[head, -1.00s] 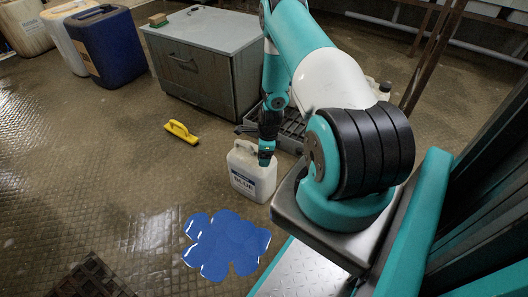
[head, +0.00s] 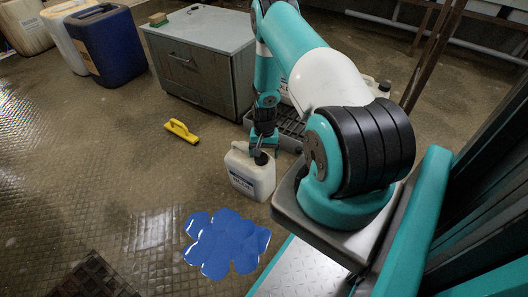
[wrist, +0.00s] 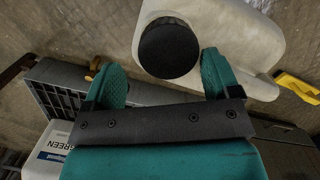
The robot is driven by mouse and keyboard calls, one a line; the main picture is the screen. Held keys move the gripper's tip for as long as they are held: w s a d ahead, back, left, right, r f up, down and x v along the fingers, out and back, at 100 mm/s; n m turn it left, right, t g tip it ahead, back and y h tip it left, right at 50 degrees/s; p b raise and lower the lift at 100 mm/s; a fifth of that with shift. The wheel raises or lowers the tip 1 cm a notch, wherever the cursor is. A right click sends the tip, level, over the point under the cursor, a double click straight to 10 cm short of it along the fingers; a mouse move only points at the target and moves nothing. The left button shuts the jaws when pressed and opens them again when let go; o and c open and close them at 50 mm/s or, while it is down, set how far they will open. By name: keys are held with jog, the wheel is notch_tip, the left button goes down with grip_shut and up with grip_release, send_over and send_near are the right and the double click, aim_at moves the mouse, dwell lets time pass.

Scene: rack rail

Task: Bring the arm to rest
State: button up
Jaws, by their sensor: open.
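A white jug (head: 249,176) with a blue-lettered label stands upright on the floor beside a blue puddle (head: 226,243). My gripper (head: 264,146) is just above the jug's top. In the wrist view the fingers of my gripper (wrist: 160,80) are apart and empty. The jug's round black cap (wrist: 168,48) shows ahead of and partly between the fingertips, with the white jug (wrist: 235,38) around it. I cannot tell the exact gap between fingers and cap. My arm reaches out from its mount and down to the jug.
A grey cabinet (head: 203,58) stands behind, with a green-topped block (head: 158,19) on it. A grey tray (head: 290,128) is behind my gripper. A jug labelled GREEN (wrist: 50,150) shows in the wrist view. Large drums stand back left.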

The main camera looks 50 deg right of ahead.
jog(key=c, duration=1.1)
jog(key=shift+c, duration=0.2)
jog(key=m+p, duration=0.1)
jog(key=m, duration=0.4)
jog(key=shift+m+t, duration=0.3)
jog(key=shift+m, duration=0.1)
jog(key=m+p, duration=0.1)
jog(key=m, duration=0.5)
jog(key=shift+m+t, duration=0.4)
jog(key=m, duration=0.3)
jog(key=m+p, duration=0.1)
jog(key=m, duration=0.2)
jog(key=shift+m+t+h, duration=0.3)
jog(key=m, duration=0.6)
jog(key=shift+h+p, duration=0.3)
jog(key=o, duration=1.1)
jog(key=shift+o, duration=0.2)
jog(key=shift+f, duration=0.1)
